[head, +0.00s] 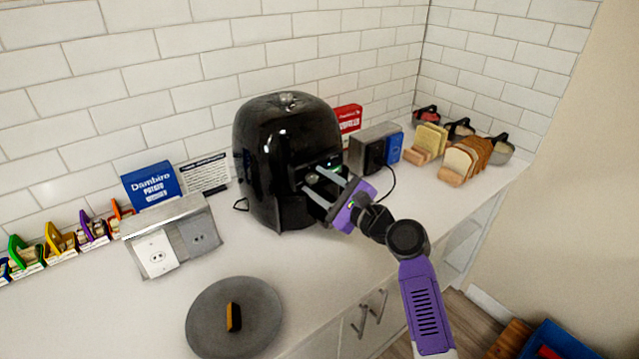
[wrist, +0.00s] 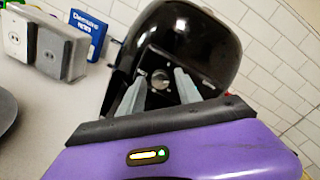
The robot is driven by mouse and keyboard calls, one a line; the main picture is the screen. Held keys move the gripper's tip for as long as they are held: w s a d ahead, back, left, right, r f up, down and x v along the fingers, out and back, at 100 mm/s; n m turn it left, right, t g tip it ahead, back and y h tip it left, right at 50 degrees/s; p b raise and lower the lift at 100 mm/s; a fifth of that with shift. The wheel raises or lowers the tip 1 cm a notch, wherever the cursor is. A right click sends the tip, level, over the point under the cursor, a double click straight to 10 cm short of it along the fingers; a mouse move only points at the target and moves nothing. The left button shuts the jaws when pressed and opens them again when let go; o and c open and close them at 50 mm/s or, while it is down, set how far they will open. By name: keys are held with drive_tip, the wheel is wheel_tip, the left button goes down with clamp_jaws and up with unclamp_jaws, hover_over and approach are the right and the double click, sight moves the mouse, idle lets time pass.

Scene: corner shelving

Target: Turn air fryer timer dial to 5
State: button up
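The black air fryer (head: 275,135) stands on the white counter against the tiled wall. It fills the upper middle of the wrist view (wrist: 195,35). Its round grey timer dial (wrist: 160,78) shows on the front panel in the wrist view, between my two fingers. The dial's numbers and pointer are too small to read. My gripper (head: 315,181) is at the fryer's front, with its fingers spread apart. In the wrist view the open fingers (wrist: 158,82) lie on either side of the dial; I cannot tell whether they touch it.
A double outlet box (head: 172,240) and blue box (head: 150,185) stand left of the fryer. A grey plate (head: 235,318) with a small orange-black item lies in front. Another outlet box (head: 372,150), a red box (head: 348,118) and bread slices (head: 465,158) are at right.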

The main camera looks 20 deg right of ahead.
clamp_jaws()
drive_tip(key=shift+n, duration=0.3)
drive_tip(key=n+b, duration=0.2)
drive_tip(key=n, duration=0.3)
drive_tip(key=shift+f, duration=0.15)
drive_tip(key=n+h+b, duration=0.1)
drive_tip(key=n+b, duration=0.1)
drive_tip(key=n, duration=0.3)
drive_tip(key=shift+n+b, duration=0.3)
drive_tip(key=shift+g, duration=0.3)
drive_tip(key=shift+o, duration=1.6)
unclamp_jaws()
